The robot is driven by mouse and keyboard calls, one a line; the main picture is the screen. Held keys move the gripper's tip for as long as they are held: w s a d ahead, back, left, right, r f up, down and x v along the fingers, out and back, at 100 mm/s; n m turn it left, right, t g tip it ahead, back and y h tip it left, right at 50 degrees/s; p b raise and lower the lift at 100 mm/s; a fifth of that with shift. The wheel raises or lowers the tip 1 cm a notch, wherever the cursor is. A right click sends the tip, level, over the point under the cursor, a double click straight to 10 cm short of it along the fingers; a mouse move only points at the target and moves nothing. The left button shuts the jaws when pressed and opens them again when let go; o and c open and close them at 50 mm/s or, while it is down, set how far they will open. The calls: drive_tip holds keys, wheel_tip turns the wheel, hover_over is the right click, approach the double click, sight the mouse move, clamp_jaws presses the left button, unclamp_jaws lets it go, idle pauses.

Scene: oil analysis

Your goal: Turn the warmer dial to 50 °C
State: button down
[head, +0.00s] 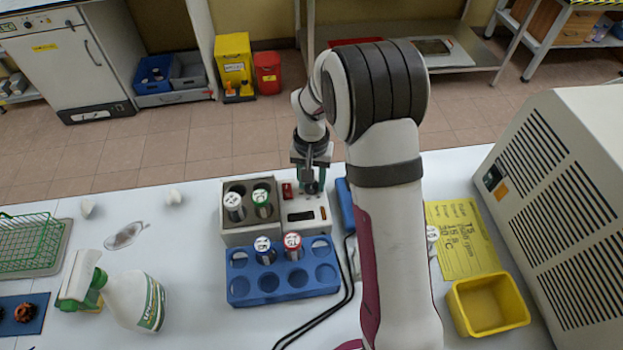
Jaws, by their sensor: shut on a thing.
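The warmer (251,238) is a light grey block on the white bench. Its left part has round wells with a white-capped vial (233,205) and a green-capped vial (262,202). Its right part is a control panel (301,216) with a red switch (287,190) and a small dark display (301,216). My gripper (312,186) points down at the back of this panel, right of the red switch. It is shut on the warmer dial, which the fingers hide. The dial's marks and setting cannot be read.
A blue rack (283,291) with two capped vials stands in front of the warmer. Black cables (348,285) run beside it. A spray bottle (80,280) and a white bottle (135,300) are left. A yellow tray (488,305), yellow note (462,240) and large vented machine (570,190) are right.

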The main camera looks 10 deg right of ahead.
sight(312, 184)
drive_tip(key=shift+m, duration=1.2)
drive_tip(key=shift+c, duration=2.3)
unclamp_jaws()
drive_tip(key=shift+r, duration=0.15)
wheel_tip(312, 184, up, 16)
drive_tip(key=shift+f, duration=0.2)
